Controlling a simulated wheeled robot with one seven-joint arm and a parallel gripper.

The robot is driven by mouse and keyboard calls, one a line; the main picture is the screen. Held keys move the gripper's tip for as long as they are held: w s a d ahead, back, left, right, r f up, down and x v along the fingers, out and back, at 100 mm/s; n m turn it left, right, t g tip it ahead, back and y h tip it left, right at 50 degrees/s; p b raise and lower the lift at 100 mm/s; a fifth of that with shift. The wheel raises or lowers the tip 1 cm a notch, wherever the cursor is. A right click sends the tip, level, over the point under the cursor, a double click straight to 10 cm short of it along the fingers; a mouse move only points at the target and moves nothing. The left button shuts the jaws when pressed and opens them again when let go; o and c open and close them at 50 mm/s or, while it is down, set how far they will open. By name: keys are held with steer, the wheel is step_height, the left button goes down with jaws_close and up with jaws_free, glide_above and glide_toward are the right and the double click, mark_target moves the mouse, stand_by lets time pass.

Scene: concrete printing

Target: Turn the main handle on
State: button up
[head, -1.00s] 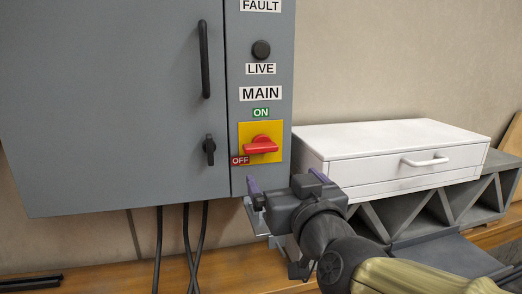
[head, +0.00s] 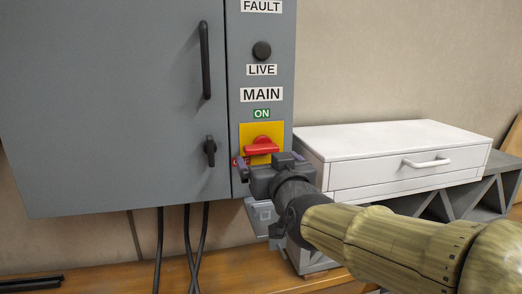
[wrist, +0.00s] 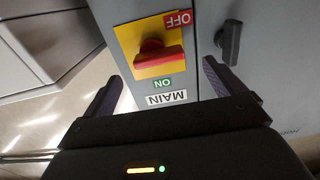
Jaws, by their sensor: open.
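The red main handle (head: 261,147) sits on a yellow plate (head: 275,130) on the grey cabinet's right-hand strip. It lies about level, its left end toward the red OFF label, with the green ON label (head: 261,113) above. In the wrist view the handle (wrist: 158,60) appears upside down, ahead of and between the two fingers. My gripper (head: 268,166) is open and empty, just below and in front of the handle in the head view. It also shows in the wrist view (wrist: 158,84). I see no clear contact; the gripper hides part of the plate and OFF label in the head view.
A black latch (head: 209,150) and long door handle (head: 205,60) are on the cabinet door (head: 110,90) to the left. A dark round lamp (head: 261,50) is above. A white drawer box (head: 400,150) stands at right. Cables (head: 187,240) hang below.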

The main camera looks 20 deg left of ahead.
mark_target(264, 151)
steer(key=p+x, duration=0.1)
steer(key=x, duration=0.5)
steer(key=shift+w+r, duration=0.1)
steer(key=shift+w, duration=0.3)
steer(key=shift+w+a, duration=0.25)
steer(key=shift+c, duration=0.2)
steer(key=c, duration=0.9)
